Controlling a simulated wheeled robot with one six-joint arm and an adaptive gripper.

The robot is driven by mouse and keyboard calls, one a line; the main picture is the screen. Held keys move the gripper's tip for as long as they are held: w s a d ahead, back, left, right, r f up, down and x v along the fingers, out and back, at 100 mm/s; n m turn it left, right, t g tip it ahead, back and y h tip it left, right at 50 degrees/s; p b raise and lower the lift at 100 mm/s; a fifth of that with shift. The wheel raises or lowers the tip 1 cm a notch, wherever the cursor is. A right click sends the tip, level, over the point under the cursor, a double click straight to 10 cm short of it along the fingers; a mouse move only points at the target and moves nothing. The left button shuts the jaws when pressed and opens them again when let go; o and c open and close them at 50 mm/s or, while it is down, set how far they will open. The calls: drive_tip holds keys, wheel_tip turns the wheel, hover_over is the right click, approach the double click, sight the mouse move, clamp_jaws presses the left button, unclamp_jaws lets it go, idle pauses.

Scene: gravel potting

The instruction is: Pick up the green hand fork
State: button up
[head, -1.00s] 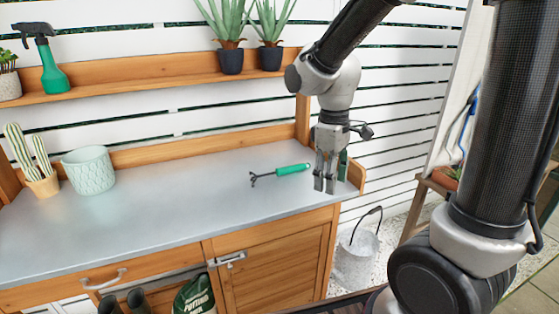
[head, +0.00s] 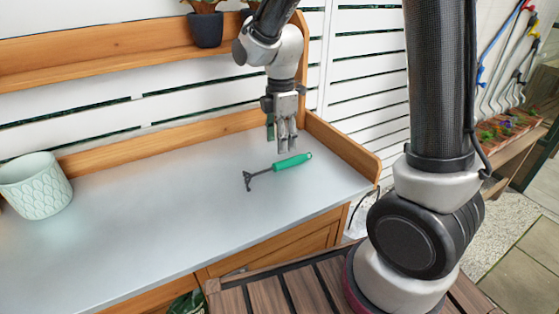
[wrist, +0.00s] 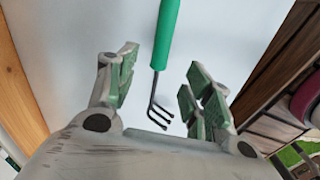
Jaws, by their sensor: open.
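The green hand fork (head: 291,161) lies flat on the grey bench top (head: 150,215), its green handle to the right and its dark tines to the left. In the wrist view the fork (wrist: 165,38) shows between my fingers, handle toward the top and tines toward the palm. My gripper (head: 287,138) points down above the bench, just behind the handle in the head view. It also shows in the wrist view (wrist: 155,85), where its fingers are spread apart and empty. The fork looks below the fingers and not touched by them.
A pale green pot (head: 36,186) stands at the bench's left. A wooden rim (head: 343,149) bounds the right end, and a shelf (head: 110,50) with a dark pot (head: 205,29) runs above the back. The middle of the bench is clear.

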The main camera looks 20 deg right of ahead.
sight(281, 168)
drive_tip(key=shift+n, duration=0.5)
drive_tip(key=shift+f, duration=0.25)
drive_tip(key=f, duration=0.7)
drive_tip(key=shift+d+f, duration=0.2)
drive_tip(key=shift+c, duration=0.4)
clamp_jaws()
